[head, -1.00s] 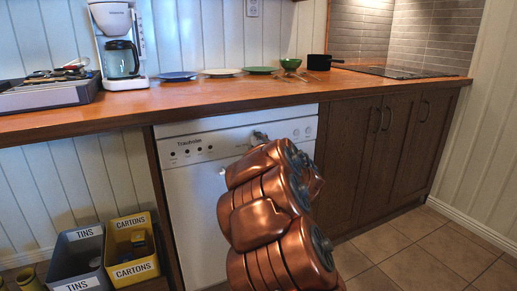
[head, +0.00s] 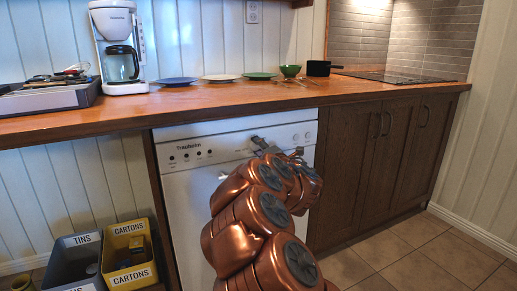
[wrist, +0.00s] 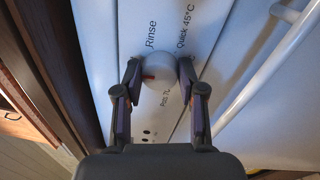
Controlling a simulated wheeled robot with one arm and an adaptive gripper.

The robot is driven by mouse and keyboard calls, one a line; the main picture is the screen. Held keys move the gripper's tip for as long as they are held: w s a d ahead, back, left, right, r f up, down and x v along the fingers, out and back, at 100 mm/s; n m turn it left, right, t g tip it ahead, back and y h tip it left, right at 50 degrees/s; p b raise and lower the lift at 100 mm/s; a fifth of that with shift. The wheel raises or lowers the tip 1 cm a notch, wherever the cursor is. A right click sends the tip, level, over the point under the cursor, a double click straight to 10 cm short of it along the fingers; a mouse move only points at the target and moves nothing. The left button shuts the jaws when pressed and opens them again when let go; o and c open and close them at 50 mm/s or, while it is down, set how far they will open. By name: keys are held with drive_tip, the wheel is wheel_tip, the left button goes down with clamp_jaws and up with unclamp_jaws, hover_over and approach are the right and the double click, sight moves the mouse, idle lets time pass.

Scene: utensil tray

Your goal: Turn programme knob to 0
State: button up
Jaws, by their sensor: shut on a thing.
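The programme knob (wrist: 158,72) is a round white knob on the dishwasher's white front panel, seen in the wrist view. A small red mark shows on its side near my left fingertip. The labels "Rinse", "Quick 45°C" and a partly hidden "Pots" label are printed around it; I cannot see a 0. My gripper (wrist: 160,75) has one finger on each side of the knob and is shut on it. In the head view my gripper (head: 262,147) is at the right part of the dishwasher panel (head: 228,142), and it and my arm hide the knob.
A dishwasher handle bar (wrist: 265,75) runs near the knob. Bins (head: 130,253) stand at the lower left. Floor at right is clear.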

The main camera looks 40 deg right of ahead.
drive_tip(key=shift+f, duration=0.1)
drive_tip(key=o, duration=1.1)
drive_tip(key=shift+o, duration=0.2)
drive_tip(key=shift+s, duration=0.1)
drive_tip(key=v, duration=1.1)
drive_tip(key=shift+s+a, duration=0.2)
drive_tip(key=shift+s, duration=0.2)
